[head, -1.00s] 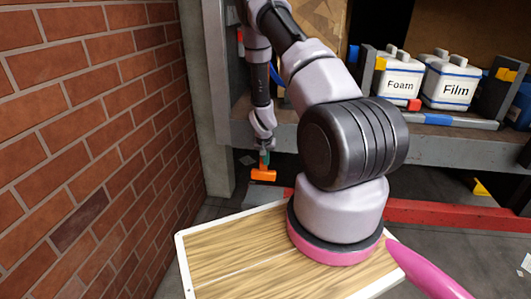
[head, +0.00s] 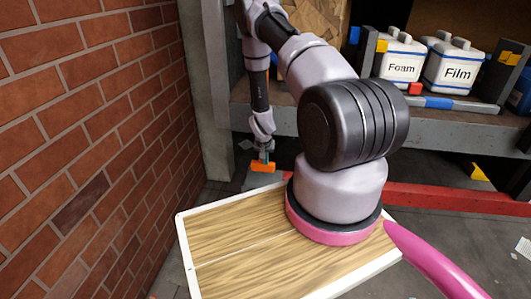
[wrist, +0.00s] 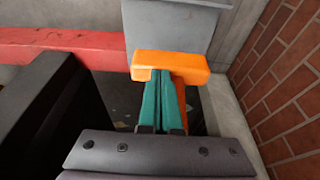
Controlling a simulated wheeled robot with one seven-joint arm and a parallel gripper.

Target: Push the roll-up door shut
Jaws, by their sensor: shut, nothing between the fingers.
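My gripper (wrist: 160,105) has two teal fingers pressed together, pointing away from the wrist camera. An orange bar (wrist: 170,66), like a handle, lies across just beyond the fingertips, with an orange part running back beside the right finger. Whether the fingers touch it is unclear. A plain grey panel (wrist: 172,25) stands behind the bar; it may be the roll-up door, but its full outline is not visible. In the head view my gripper (head: 263,156) hangs low beside the rack, with the orange bar (head: 262,167) at its tip and a grey surface below.
A brick wall (head: 90,130) rises at the left, with a grey post (head: 205,90) beside it. A grey shelf (head: 450,117) at the right holds white Foam (head: 402,67) and Film (head: 455,73) jugs. A red beam (head: 450,198) runs low. A dark block (wrist: 45,120) stands left of the fingers.

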